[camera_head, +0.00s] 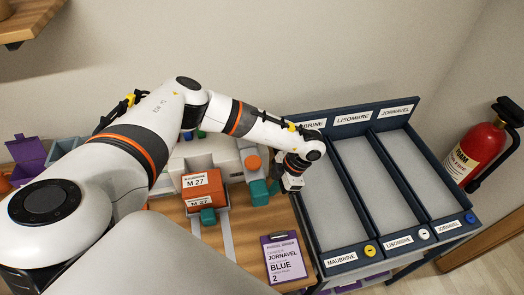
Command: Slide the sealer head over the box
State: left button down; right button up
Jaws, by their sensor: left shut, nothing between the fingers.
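An orange box (203,180) with white M 27 labels sits on the wooden table in front of a white machine (228,150). This machine seems to be the sealer, with an orange round knob (253,162) on its right part; my arm covers much of it, so I cannot tell its head apart. A teal block (259,192) is below the knob. My left gripper (290,185) points down just right of the teal block, shut and empty; I cannot tell if it touches the block. My right gripper is not in view.
Three grey lanes labelled Maubrine (335,195), Lisombre (378,180) and Jornavel (418,165) lie right. A clipboard (284,258) reading Jornavel, Blue, 2 lies in front. Purple bins (30,152) stand left. A red fire extinguisher (474,150) hangs far right.

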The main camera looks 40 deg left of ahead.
pick_arm(q)
jog(key=shift+s+a+p, duration=2.7)
jog(key=shift+s+a, duration=1.45)
jog(key=shift+s, duration=0.55)
jog(key=v, duration=0.9)
jog(key=shift+s+a+r, duration=0.25)
jog(key=shift+a+r, duration=0.05)
jog(key=shift+r, duration=0.15)
